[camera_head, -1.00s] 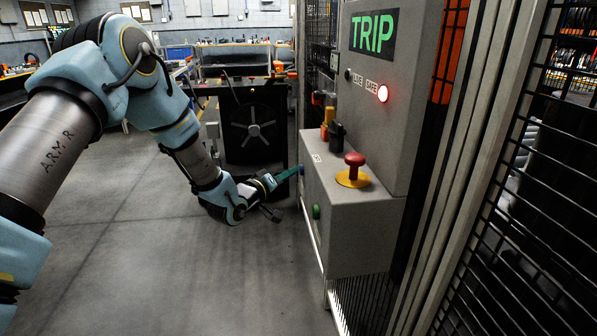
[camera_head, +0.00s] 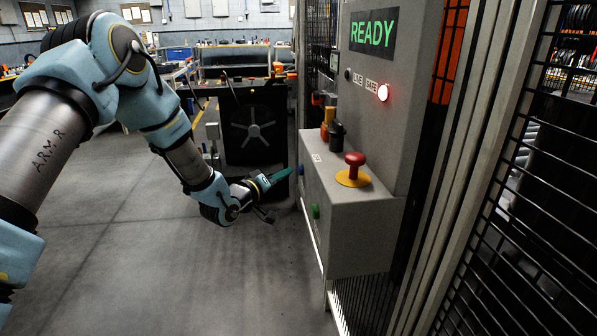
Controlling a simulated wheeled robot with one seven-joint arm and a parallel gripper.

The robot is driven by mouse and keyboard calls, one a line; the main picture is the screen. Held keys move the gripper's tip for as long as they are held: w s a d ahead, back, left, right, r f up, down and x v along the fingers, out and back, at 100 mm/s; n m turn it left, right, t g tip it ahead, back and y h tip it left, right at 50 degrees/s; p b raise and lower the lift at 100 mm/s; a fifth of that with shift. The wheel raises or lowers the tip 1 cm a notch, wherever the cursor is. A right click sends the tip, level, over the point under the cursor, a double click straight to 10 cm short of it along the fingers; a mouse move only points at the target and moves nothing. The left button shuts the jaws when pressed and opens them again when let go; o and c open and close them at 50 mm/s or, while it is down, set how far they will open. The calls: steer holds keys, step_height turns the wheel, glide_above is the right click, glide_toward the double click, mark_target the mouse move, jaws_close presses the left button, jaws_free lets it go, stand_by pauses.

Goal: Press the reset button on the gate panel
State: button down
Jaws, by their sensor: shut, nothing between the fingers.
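The gate panel (camera_head: 378,125) is a grey cabinet with a box (camera_head: 345,238) jutting out below it. Its display (camera_head: 373,34) reads READY in green. On the box's left face are a small blue button (camera_head: 301,170) and, nearer to me, a green button (camera_head: 316,211). No label naming either as reset is readable. My gripper (camera_head: 288,173), with teal fingers, is shut and empty. It points at the blue button from the left, with a small gap between them in the picture.
A red mushroom button (camera_head: 355,160) on a yellow base stands on the box top. The red-lit lamp (camera_head: 383,92) is on beside the word SAFE. Mesh fencing (camera_head: 530,210) closes off the right. The floor (camera_head: 180,270) left of the box is clear.

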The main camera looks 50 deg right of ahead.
steer(key=shift+w+a, duration=0.8)
steer(key=shift+a, duration=0.15)
steer(key=shift+w+a, duration=0.75)
steer(key=shift+a, duration=0.2)
steer(key=shift+w, duration=0.1)
steer(key=w+a+r+n+t+y, duration=0.1)
steer(key=w+a+t+y, duration=0.15)
steer(key=w+a, duration=0.4)
steer(key=w+a+t+y, duration=0.1)
steer(key=w+a+y, duration=0.25)
steer(key=a, duration=0.55)
steer(key=w+a+r+n+t+y, duration=0.1)
steer(key=w+a+y, duration=0.25)
steer(key=a, duration=0.45)
steer(key=s+a+r+n+y, duration=0.15)
steer(key=a+y, duration=0.35)
steer(key=a, duration=1.3)
steer(key=s+a+r+n+g+y, duration=0.1)
steer(key=s+a+g, duration=0.3)
steer(key=s+a, duration=1.1)
steer(key=shift+r+n+g+y, duration=0.35)
steer(key=shift+n+y, duration=0.3)
steer(key=shift+y, duration=0.1)
